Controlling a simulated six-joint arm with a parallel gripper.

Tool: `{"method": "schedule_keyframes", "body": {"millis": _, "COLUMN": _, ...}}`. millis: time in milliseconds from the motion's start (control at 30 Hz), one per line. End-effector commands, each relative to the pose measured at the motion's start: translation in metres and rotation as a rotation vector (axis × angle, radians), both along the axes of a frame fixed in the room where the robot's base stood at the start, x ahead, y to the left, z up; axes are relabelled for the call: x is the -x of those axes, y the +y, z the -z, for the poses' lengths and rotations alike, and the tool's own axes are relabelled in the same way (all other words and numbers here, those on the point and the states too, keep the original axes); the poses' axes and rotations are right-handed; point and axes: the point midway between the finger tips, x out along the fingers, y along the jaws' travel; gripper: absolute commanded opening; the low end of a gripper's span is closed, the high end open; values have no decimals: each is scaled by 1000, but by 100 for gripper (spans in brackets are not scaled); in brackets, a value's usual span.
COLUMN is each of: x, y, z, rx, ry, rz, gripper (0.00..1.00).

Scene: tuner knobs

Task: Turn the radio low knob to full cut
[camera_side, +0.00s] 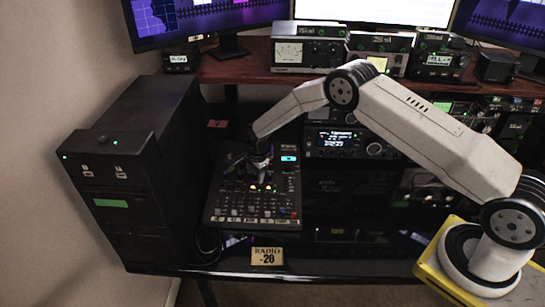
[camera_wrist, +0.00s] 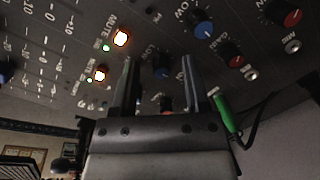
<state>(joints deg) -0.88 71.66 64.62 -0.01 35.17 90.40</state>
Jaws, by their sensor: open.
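The mixer (camera_side: 226,213) lies on the desk, its front covered in small knobs and faders. My gripper (camera_side: 261,178) is over its middle, pointing down, and hides part of the panel. The lettering beside that knob is partly hidden. Another blue knob (camera_wrist: 203,25), labelled LOW, sits to the right. I cannot read which channel is the radio one. A card (camera_side: 267,256) reading "RADIO -20" stands at the desk's front edge.
Red knobs (camera_wrist: 235,60) sit near the blue ones. Two lit MUTE buttons (camera_wrist: 121,37) are left of my fingers. A green cable plug (camera_wrist: 222,104) is close by my right finger. A black computer tower (camera_side: 110,180) stands left of the mixer, radio units (camera_side: 345,142) right of it.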

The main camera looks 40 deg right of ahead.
Motion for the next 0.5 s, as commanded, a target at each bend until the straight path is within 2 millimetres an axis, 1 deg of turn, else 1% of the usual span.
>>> {"method": "schedule_keyframes", "body": {"millis": 200, "x": 0, "y": 0, "z": 0, "rx": 0, "ry": 0, "rz": 0, "gripper": 59}}
{"method": "schedule_keyframes", "body": {"millis": 233, "x": 0, "y": 0, "z": 0, "rx": 0, "ry": 0, "rz": 0, "gripper": 56}}
{"method": "schedule_keyframes", "body": {"millis": 267, "x": 0, "y": 0, "z": 0, "rx": 0, "ry": 0, "rz": 0, "gripper": 47}}
{"method": "schedule_keyframes", "body": {"millis": 300, "x": 0, "y": 0, "z": 0, "rx": 0, "ry": 0, "rz": 0, "gripper": 34}}
{"method": "schedule_keyframes", "body": {"millis": 367, "x": 0, "y": 0, "z": 0, "rx": 0, "ry": -1, "rz": 0, "gripper": 15}}
{"method": "schedule_keyframes", "body": {"millis": 400, "x": 0, "y": 0, "z": 0, "rx": 0, "ry": -1, "rz": 0, "gripper": 2}}
{"method": "schedule_keyframes", "body": {"millis": 433, "x": 0, "y": 0, "z": 0, "rx": 0, "ry": -1, "rz": 0, "gripper": 0}}
{"method": "schedule_keyframes", "body": {"millis": 500, "x": 0, "y": 0, "z": 0, "rx": 0, "ry": -1, "rz": 0, "gripper": 0}}
